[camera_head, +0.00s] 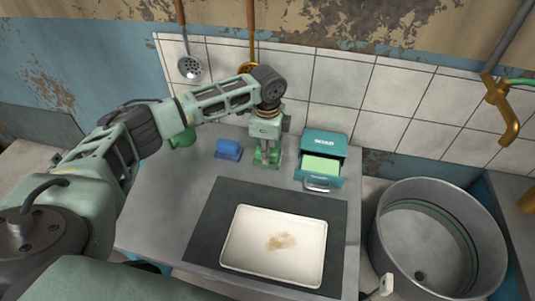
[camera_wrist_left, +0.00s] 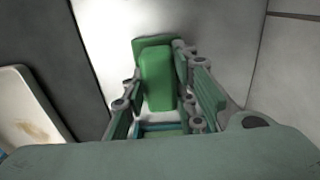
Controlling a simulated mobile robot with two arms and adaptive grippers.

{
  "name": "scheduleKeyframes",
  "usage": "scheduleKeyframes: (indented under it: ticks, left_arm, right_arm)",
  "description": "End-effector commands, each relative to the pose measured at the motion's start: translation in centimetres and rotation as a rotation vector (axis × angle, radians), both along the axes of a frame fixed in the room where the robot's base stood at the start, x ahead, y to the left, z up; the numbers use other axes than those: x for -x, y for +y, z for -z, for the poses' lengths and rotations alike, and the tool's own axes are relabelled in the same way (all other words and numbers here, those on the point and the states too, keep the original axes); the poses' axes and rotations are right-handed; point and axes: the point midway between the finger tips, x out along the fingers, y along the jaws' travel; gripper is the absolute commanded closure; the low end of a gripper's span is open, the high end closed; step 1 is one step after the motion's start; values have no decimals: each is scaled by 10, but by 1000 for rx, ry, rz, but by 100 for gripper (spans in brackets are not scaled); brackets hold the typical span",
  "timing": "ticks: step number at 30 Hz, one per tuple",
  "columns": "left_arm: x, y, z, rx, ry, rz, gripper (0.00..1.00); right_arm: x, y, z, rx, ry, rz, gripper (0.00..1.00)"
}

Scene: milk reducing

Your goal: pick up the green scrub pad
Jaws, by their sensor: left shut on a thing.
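The green scrub pad (camera_wrist_left: 158,78) is a green block on a flat green base, and it sits between the fingers of my left gripper (camera_wrist_left: 163,118) in the left wrist view. My left gripper (camera_head: 266,158) is shut on it, pointing down at the counter. In the head view only a little green of the pad (camera_head: 260,164) shows by the fingers. It is at or just above the counter; I cannot tell whether it touches. My right gripper is not in view.
A blue block (camera_head: 228,149) lies left of the gripper. A teal soap box (camera_head: 322,158) with an open drawer stands right. A stained white tray (camera_head: 225,240) rests on a dark mat (camera_head: 203,232) in front. A round metal basin (camera_head: 380,245) is at right. Tiled wall (camera_head: 338,78) stands behind.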

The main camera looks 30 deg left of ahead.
Motion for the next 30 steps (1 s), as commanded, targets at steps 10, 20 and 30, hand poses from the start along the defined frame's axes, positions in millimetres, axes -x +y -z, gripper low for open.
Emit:
scheduleKeyframes:
  ticks: [10, 20, 30]
  left_arm:
    - [-1, -1, -30, 2, -5, 1, 100]
    - [-15, -63, -76, 4, -3, 5, 100]
    - [-25, -108, -106, 1, 0, -1, 100]
  right_arm:
    - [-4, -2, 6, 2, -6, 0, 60]
    - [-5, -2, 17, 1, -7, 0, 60]
    - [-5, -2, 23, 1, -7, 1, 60]
